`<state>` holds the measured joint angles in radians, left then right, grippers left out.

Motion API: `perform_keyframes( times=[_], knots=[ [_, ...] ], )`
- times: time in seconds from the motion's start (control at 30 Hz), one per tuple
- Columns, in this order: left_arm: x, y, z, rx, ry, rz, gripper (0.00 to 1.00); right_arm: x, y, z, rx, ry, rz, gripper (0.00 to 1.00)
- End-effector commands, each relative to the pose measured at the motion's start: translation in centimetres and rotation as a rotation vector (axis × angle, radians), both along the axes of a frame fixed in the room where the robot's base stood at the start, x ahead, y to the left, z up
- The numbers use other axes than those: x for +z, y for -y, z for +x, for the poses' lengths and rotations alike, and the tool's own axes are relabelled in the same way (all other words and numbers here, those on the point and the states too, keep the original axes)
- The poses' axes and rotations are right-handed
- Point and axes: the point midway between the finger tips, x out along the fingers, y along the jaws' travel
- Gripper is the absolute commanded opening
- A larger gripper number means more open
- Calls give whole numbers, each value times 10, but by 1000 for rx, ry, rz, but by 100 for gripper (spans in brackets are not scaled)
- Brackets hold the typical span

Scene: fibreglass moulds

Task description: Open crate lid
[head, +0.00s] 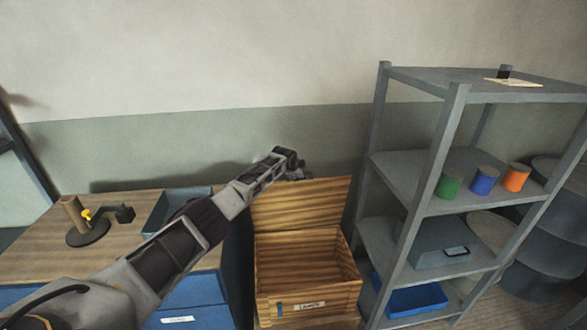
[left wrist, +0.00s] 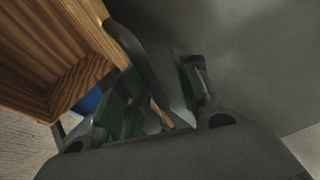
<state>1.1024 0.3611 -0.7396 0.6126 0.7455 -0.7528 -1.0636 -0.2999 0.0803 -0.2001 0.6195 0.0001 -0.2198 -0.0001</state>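My left gripper (head: 292,163) is at the lid's top edge. Crate wood (left wrist: 45,50) fills the upper left there. My right gripper is not in view.
A grey shelf (head: 410,190) stands close on the crate's right, holding green, blue and orange cans and a grey case. A wooden-topped workbench (head: 45,240) with a blue tray (head: 166,208) is on the left. The wall is close behind the lid.

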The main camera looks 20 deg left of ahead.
Motion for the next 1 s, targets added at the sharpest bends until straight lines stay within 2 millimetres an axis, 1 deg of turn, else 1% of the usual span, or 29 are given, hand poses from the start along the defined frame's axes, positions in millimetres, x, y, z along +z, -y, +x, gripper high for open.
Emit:
perform_keyframes(
  times=[0.57, 1.0],
  knots=[
    [17, -1, -17, -1, 3, 2, 32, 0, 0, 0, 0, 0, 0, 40],
    [33, -1, -34, 0, 1, 3, 32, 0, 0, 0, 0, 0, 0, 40]
  ],
)
